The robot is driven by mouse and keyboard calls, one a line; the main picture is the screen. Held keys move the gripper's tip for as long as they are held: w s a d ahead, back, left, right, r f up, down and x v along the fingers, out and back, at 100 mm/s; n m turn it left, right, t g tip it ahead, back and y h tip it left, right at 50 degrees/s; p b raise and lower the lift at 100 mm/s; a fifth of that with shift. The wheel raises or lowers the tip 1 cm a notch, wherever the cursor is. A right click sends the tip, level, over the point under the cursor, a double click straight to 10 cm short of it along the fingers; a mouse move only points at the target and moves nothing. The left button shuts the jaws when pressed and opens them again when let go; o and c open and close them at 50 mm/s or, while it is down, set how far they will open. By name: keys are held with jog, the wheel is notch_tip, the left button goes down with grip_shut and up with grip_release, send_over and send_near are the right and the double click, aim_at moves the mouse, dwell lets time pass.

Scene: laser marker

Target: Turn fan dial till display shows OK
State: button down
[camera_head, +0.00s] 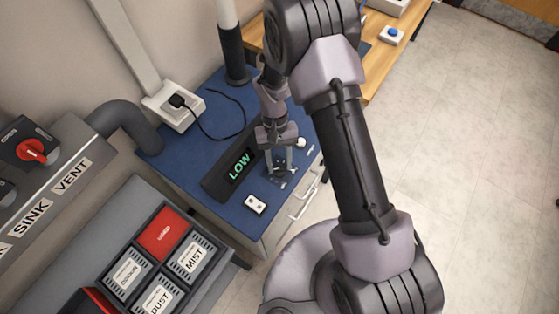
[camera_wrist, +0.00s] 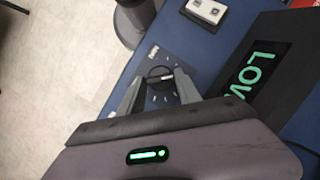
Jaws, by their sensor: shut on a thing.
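The display (camera_head: 240,165) is a dark box on the blue cabinet top and reads LOW in green. It also shows at the right of the wrist view (camera_wrist: 265,70). The fan dial (camera_wrist: 160,75) is a small dark round knob with a light mark, on a dark plate with a printed scale. My gripper (camera_head: 282,172) points down at the dial in front of the display. In the wrist view my gripper (camera_wrist: 160,92) has its fingers on either side of the dial, shut on it. In the head view the dial is mostly hidden by the fingers.
A small white switch box (camera_head: 255,204) sits near the dial; it also shows in the wrist view (camera_wrist: 206,12). A socket (camera_head: 174,106) with a black cable lies behind. A dark post (camera_head: 235,55) stands at the back. A panel with labelled buttons (camera_head: 160,260) is at lower left.

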dwell(0.3)
jog(key=c, duration=0.8)
grip_release()
jog(key=shift+c, duration=0.2)
jog(key=d+p+v, duration=0.1)
jog(key=p+v, duration=0.3)
jog(key=v, duration=1.3)
jog(key=shift+a+r+p, duration=0.25)
jog(key=shift+a+p, duration=0.05)
jog(key=shift+a, duration=0.15)
